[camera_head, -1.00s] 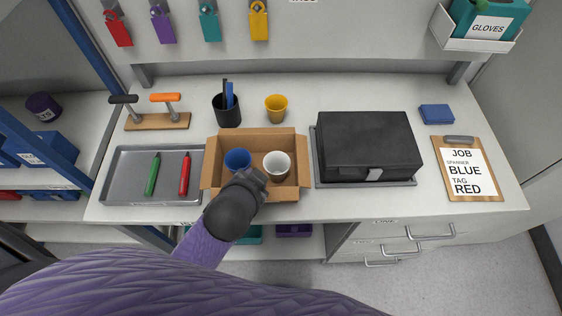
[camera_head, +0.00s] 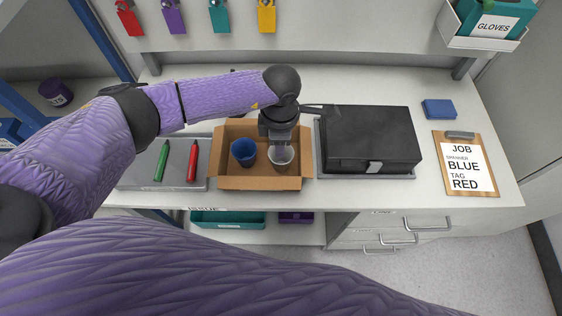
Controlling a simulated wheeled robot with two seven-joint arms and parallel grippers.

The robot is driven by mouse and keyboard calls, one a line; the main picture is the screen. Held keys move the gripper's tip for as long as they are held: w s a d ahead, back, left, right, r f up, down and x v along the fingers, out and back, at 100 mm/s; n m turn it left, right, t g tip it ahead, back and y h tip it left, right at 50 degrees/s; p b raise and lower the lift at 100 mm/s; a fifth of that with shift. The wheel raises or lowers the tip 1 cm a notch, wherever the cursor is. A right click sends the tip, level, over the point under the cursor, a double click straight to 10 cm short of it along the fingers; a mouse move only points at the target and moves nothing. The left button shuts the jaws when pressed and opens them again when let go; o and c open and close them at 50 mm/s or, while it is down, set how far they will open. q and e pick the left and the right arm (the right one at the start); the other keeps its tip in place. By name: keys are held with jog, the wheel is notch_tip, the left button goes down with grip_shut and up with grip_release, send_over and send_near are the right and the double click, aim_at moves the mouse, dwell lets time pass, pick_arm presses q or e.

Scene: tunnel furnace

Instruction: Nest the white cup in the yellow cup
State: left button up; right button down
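The yellow cup is hidden behind my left arm and gripper. My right gripper is not in view.
A black case (camera_head: 370,138) stands just right of the box. A grey tray (camera_head: 136,179) with a green marker (camera_head: 161,160) and a red marker (camera_head: 193,161) lies left. A clipboard (camera_head: 466,192) and a blue block (camera_head: 438,109) are at the right.

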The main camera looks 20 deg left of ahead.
pick_arm(q)
notch_tip(320, 180, down, 10)
jog(key=b, duration=0.7)
jog(key=shift+d+r, duration=0.1)
jog(key=shift+r, duration=0.2)
jog(key=shift+c, duration=0.3)
grip_shut()
notch_tip(320, 180, up, 14)
jog(key=p, duration=1.1)
